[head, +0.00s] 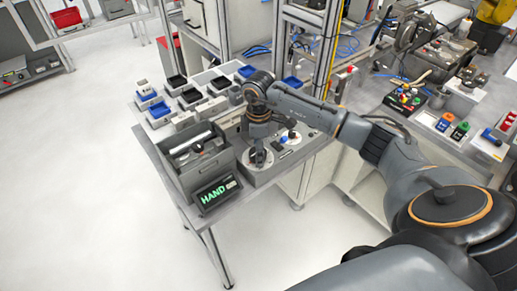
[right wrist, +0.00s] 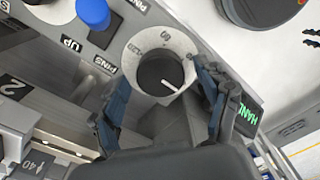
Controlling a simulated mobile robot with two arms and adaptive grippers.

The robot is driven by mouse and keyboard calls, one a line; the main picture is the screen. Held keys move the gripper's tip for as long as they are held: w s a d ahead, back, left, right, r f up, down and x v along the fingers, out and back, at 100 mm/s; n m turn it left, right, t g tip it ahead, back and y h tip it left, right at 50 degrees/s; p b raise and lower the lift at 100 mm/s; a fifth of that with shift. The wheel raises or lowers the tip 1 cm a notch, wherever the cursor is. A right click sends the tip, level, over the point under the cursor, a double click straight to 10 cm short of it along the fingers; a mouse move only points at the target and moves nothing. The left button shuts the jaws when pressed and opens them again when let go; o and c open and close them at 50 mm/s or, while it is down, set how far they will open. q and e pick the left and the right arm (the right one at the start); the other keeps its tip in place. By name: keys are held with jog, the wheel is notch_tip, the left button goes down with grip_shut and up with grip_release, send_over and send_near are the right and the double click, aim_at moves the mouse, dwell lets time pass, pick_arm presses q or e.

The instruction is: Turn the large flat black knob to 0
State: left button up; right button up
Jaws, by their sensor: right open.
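A round black knob (right wrist: 160,75) with a white pointer line sits on a pale dial plate (right wrist: 187,45) in the right wrist view. The line points to the lower right of that picture. Printed marks show on the plate's upper part; I cannot read them all, and no 0 is clear. My right gripper (right wrist: 158,72) is open, with one finger on each side of the knob. I cannot tell whether they touch it. In the head view my right gripper (head: 258,154) points down over the dial on the grey panel. My left gripper is out of view.
A blue knob (right wrist: 93,12) stands on the same panel, near labels PINS and UP. A grey box (head: 180,172) stands left of the dial. Blue and black bins (head: 210,88) are behind.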

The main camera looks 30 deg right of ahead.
jog(key=shift+r, duration=0.1)
notch_tip(320, 180, up, 12)
dwell(0.4)
dwell(0.5)
